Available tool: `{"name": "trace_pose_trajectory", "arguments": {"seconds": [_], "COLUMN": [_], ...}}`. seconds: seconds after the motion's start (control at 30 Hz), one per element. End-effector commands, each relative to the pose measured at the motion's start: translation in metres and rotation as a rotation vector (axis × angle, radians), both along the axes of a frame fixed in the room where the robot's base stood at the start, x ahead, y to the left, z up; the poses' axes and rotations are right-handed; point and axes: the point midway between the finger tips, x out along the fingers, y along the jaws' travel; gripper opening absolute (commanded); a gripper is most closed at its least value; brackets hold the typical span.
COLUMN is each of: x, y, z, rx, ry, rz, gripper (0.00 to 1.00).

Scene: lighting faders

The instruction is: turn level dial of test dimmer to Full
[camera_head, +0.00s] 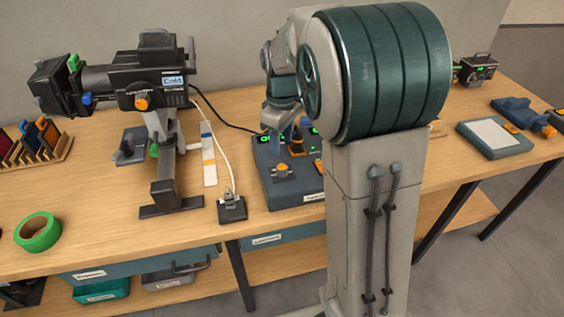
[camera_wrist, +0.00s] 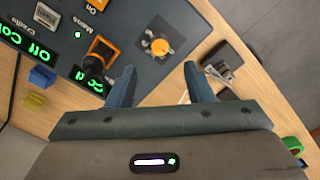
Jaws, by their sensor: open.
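The test dimmer is a dark blue-grey box (camera_head: 268,185) on the bench, partly hidden by my arm. A round orange dial (camera_head: 281,169) on a grey plate sits on its front part. The dial (camera_wrist: 160,47) shows in the wrist view with small marks around it; its setting is too small to read. My gripper (camera_head: 291,135) is open and empty above the box. In the wrist view the dial lies ahead of the gap between my fingertips (camera_wrist: 160,77), apart from them.
An orange and black switch (camera_wrist: 101,50) near a "Mains" label stands beside my left finger in the wrist view. Green displays (camera_wrist: 93,75) glow on the box. A small grey block with a cable (camera_head: 231,208) and a spotlight on a stand (camera_head: 150,90) are left of the dimmer.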

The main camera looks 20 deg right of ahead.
Motion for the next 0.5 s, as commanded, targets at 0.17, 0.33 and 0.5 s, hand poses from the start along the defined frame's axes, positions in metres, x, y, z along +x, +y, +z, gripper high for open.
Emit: {"name": "trace_pose_trajectory", "arguments": {"seconds": [0.17, 0.33, 0.5], "x": [-0.001, -0.001, 0.000], "y": [0.000, 0.000, 0.000], "z": [-0.039, -0.067, -0.081], "rx": [-0.001, 0.000, 0.000], "ry": [0.005, 0.003, 0.000], "rz": [-0.001, -0.001, -0.001], "gripper": [0.47, 0.47, 0.47]}}
